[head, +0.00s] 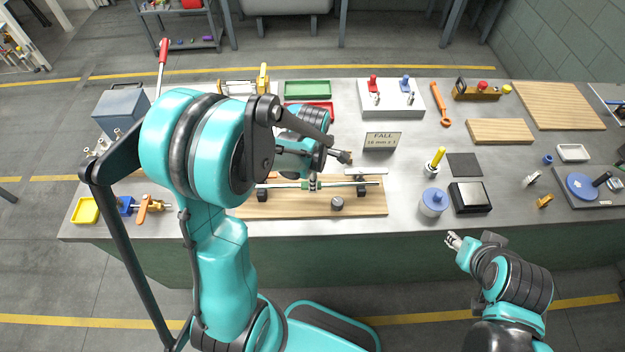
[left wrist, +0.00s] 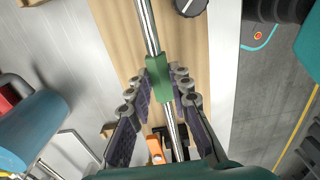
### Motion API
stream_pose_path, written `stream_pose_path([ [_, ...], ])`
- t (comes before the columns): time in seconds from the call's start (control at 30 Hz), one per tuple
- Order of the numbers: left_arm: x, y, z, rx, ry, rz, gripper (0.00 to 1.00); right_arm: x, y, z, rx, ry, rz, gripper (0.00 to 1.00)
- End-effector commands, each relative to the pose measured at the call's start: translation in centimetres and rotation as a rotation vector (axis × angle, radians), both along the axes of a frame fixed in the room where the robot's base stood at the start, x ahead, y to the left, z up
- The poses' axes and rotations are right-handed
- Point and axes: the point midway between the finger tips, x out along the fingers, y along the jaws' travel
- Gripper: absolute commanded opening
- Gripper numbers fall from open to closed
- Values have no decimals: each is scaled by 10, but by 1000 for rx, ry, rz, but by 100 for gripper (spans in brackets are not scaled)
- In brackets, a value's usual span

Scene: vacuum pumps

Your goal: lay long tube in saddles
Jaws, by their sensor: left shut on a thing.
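The long tube (head: 340,184) is a thin shiny metal rod with a green sleeve at its middle. It runs left to right above the wooden board (head: 290,209). The dark saddles (head: 361,191) are near its two ends; I cannot tell whether the tube touches them. My left gripper (left wrist: 165,76) is shut on the tube at its green sleeve (left wrist: 158,78), with one finger on each side. In the head view my left wrist partly hides the grip. My right gripper (head: 453,240) is empty, off the front edge of the bench, its fingers too small to judge.
A dark round knob (head: 337,204) stands on the board in front of the tube. A sign (head: 382,141) stands behind it. A white-and-blue jar (head: 432,203) and a black block (head: 470,197) stand to the right. Trays (head: 307,89) lie behind my left arm.

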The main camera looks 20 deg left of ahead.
Motion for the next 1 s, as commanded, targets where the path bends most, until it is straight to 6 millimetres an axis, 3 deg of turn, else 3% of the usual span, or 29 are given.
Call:
stream_pose_path([
  [0.77,0,0,-10,0,0,0,0,0,0,-9,0,0,0,40],
  [0.8,0,0,-9,0,0,0,25,0,0,-9,0,0,0,40],
  [0.87,0,0,-9,0,0,0,40,0,0,-9,0,0,0,40],
  [1.0,0,0,-9,0,0,0,44,0,0,-9,0,0,0,40],
])
